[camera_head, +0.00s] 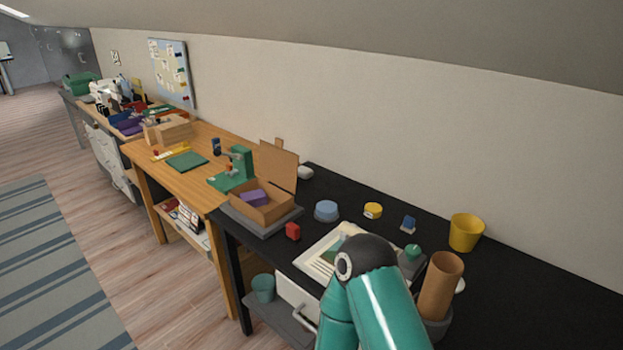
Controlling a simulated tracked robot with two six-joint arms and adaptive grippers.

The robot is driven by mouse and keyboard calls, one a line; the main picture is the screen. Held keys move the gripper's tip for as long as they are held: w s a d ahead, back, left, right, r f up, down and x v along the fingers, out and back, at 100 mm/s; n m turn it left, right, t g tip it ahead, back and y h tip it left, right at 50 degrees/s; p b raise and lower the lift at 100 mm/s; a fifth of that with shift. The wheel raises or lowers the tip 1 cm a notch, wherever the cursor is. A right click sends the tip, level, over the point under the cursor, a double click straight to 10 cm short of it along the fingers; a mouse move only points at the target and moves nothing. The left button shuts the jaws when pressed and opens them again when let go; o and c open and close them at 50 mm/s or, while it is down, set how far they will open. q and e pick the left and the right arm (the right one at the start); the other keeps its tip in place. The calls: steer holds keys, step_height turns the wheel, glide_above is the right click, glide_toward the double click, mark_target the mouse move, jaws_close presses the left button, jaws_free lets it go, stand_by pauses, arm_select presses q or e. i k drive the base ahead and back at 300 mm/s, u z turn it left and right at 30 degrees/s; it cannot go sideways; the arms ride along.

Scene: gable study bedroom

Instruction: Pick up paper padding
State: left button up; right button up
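Nothing in view is clearly recognisable as paper padding. A small white rounded lump (305,172) lies on the black desk (510,285) near the wall, just right of the open cardboard box (262,211); it is too small to identify. The box stands on a grey base with its lid flap up and a purple item (254,197) inside. A teal link and dark joint of my arm rise at the bottom centre and hide part of the desk. Neither of my grippers shows.
On the black desk are a blue round tub (326,210), a yellow round item (373,210), a red block (292,231), a yellow cup (466,232) and a brown cylinder (439,286). A wooden table (207,138) adjoins at left. The floor at left is open.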

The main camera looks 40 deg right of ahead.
mark_target(305, 173)
steer(key=z, duration=1.45)
steer(key=i, duration=0.1)
steer(key=u, duration=2.2)
steer(key=i, duration=0.9)
steer(key=u, duration=0.4)
steer(key=i, duration=0.5)
steer(key=z, duration=1.95)
